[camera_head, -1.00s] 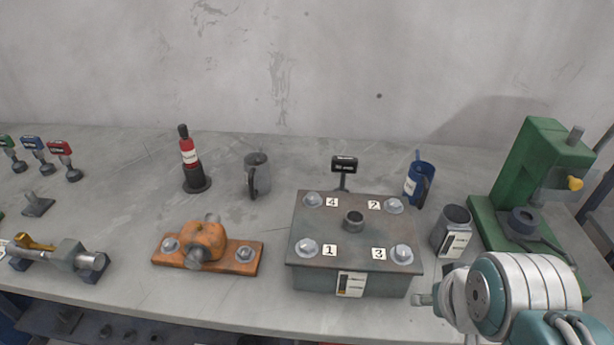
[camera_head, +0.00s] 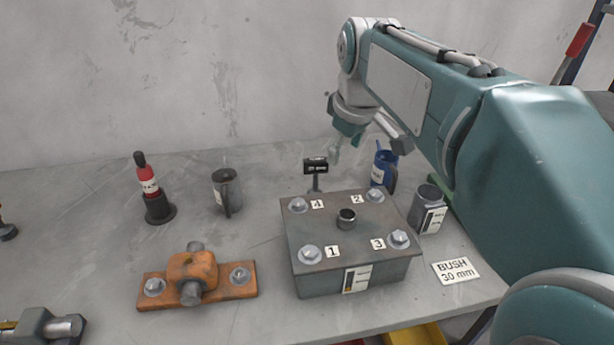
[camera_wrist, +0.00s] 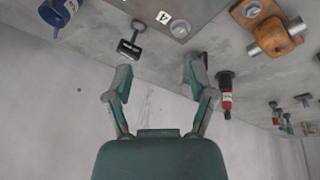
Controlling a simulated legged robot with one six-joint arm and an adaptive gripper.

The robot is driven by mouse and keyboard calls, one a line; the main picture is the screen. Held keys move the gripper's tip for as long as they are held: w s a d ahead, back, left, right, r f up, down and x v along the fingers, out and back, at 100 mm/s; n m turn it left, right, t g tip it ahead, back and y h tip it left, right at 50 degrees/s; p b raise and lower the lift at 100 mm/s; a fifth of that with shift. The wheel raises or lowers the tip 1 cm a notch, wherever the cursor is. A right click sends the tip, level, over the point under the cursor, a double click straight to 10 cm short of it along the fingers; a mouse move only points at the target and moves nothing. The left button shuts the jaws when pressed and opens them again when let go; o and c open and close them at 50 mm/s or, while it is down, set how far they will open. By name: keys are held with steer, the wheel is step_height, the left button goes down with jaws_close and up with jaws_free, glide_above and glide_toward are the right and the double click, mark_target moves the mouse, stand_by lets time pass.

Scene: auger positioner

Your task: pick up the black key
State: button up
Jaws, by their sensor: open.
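The black key (camera_head: 316,166) stands upright behind the grey box, its flat black head with a pale label on top. In the wrist view the black key (camera_wrist: 129,47) shows just beyond the left fingertip, left of the middle of the gap. My gripper (camera_head: 337,148) is above and slightly right of the key in the head view, pointing down. In the wrist view my gripper (camera_wrist: 158,68) has its two fingers wide apart with nothing between them.
The grey box (camera_head: 330,268) with numbered bolts stands in front of the key. A blue mug (camera_head: 379,172) is close on its right, a grey mug (camera_head: 227,190) and a red bottle (camera_head: 147,182) to its left. The concrete wall (camera_head: 220,70) is behind.

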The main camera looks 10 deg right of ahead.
steer(key=w+d+n, duration=0.2)
steer(key=w, duration=0.4)
steer(key=n+g, duration=0.3)
steer(key=n, duration=0.5)
glide_above(316, 173)
steer(key=w, duration=0.1)
steer(key=f, duration=1)
steer(key=shift+a+f, duration=0.2)
steer(key=shift+a, duration=0.1)
steer(key=shift+w+f, duration=0.15)
steer(key=shift+f, duration=0.2)
steer(key=shift+w+d+f+n, duration=0.15)
steer(key=shift+d+f+n, duration=0.25)
steer(key=shift+f, duration=0.2)
steer(key=f, duration=0.5)
steer(key=shift+a, duration=0.25)
steer(key=shift+s+d+f, duration=0.1)
steer(key=shift+d+f, duration=0.05)
steer(key=shift+f, duration=1.15)
steer(key=shift+s+d+f, duration=0.1)
steer(key=shift+f, duration=1.2)
jaws_close()
